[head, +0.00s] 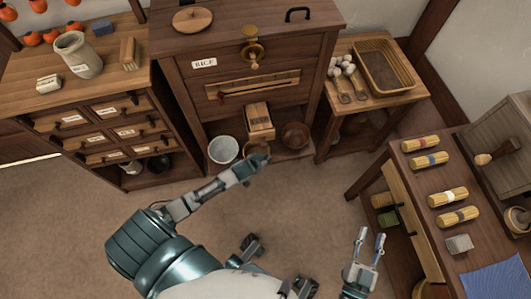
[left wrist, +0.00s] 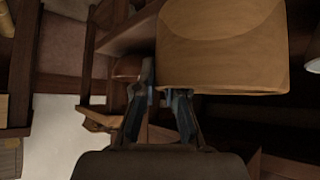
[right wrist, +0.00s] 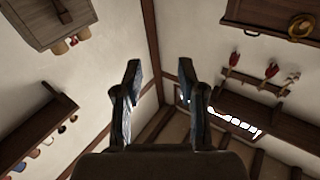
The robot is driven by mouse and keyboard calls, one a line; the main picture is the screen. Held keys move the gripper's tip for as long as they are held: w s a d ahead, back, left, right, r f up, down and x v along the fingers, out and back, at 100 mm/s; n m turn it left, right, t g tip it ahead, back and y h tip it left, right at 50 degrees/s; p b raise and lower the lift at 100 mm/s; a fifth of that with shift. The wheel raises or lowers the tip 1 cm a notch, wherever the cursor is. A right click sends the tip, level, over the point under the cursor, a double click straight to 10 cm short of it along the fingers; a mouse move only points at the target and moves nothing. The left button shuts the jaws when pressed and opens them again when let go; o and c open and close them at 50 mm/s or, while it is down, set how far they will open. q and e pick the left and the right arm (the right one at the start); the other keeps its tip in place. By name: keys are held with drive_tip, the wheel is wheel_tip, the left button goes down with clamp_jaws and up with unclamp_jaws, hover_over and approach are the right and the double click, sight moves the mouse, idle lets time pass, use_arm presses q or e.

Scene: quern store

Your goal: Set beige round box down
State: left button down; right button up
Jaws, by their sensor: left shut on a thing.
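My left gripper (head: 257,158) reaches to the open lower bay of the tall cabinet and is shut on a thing. In the left wrist view the fingers (left wrist: 166,92) meet the lower left edge of a large beige form with rounded corners (left wrist: 225,45), which looks like the beige round box. How it sits between the fingers is largely hidden. In the head view the gripper covers the held thing, so I cannot tell whether it touches the shelf. My right gripper (head: 371,236) is open and empty over the floor; its spread fingers show in the right wrist view (right wrist: 160,75).
In the bay (head: 275,155) are a white bucket (head: 223,149), a pale wooden box (head: 259,118) and a dark brown bowl (head: 295,135). A drawer cabinet (head: 90,87) stands left, a small table with a basket (head: 388,67) right. A table with several bundles (head: 448,197) stands front right.

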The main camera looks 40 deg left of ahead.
sight(267, 151)
use_arm(q)
drive_tip(key=shift+w+a+f+b, duration=0.4)
drive_tip(key=shift+w+a, duration=0.05)
drive_tip(key=shift+a, duration=0.15)
drive_tip(key=shift+w+a+f+b, duration=0.35)
drive_tip(key=shift+w+a+f, duration=0.1)
drive_tip(key=shift+a, duration=0.35)
drive_tip(key=c, duration=1.2)
unclamp_jaws()
drive_tip(key=shift+c, duration=0.2)
drive_tip(key=shift+d, duration=0.25)
use_arm(e)
drive_tip(key=r+t, duration=0.1)
drive_tip(key=r, duration=0.1)
drive_tip(key=s+r+t, duration=0.1)
drive_tip(key=t, duration=0.1)
drive_tip(key=shift+a+r+y, duration=0.15)
drive_tip(key=shift+r+y, duration=0.15)
drive_tip(key=shift+r, duration=0.05)
use_arm(q)
drive_tip(key=shift+r, duration=0.15)
